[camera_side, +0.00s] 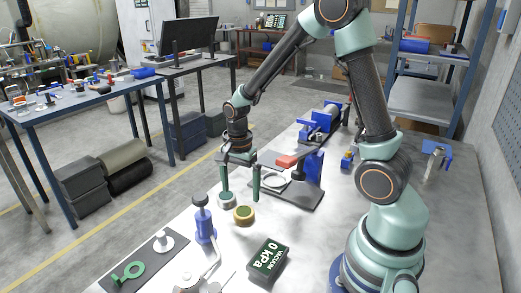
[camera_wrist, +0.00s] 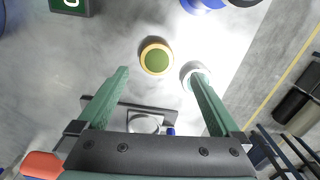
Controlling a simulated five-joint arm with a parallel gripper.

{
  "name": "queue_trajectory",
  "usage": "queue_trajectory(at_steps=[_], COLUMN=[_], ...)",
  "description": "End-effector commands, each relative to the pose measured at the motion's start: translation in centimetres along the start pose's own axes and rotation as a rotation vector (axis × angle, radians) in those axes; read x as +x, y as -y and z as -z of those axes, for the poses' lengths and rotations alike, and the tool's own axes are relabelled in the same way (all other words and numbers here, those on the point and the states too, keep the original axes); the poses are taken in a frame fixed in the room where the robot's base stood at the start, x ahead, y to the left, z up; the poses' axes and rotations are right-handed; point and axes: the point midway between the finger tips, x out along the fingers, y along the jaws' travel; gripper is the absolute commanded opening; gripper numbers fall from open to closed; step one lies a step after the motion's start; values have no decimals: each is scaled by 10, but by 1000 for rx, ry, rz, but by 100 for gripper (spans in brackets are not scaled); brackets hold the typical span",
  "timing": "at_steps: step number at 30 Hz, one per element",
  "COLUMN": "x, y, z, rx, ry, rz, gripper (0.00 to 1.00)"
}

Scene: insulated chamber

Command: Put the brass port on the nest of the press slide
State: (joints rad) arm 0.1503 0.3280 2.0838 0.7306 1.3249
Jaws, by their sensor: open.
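The brass port (camera_side: 244,215), a short round piece with a brass rim and green top, stands on the pale table; the wrist view shows it whole (camera_wrist: 156,57). My gripper (camera_side: 240,197) points down, open and empty. In the wrist view the port lies just beyond the gap between my fingertips (camera_wrist: 160,74), apart from both. The press slide's nest looks like a pale ring (camera_side: 272,181) on a dark plate beside the blue press (camera_side: 314,166) with its red handle; in the wrist view the ring (camera_wrist: 145,123) is partly hidden by my gripper.
A similar silver-rimmed round piece (camera_side: 227,201) stands close to one fingertip, partly covered by it in the wrist view (camera_wrist: 190,70). A blue-based tool (camera_side: 205,224), a vacuum display (camera_side: 268,259) and a dark tray (camera_side: 138,265) with a green ring stand nearby.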

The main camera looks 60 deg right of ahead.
Motion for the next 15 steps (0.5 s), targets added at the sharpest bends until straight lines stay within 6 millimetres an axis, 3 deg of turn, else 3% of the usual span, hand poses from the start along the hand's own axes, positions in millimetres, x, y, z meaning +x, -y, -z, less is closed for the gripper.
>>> queue_trajectory(at_steps=[3, 11, 15], x=[16, 35, 57], y=[-1, -3, -7], z=[0, -1, -1], rx=[-1, -2, -2], ry=[1, 1, 1], rz=[-3, -3, -4], gripper=[100, 100, 100])
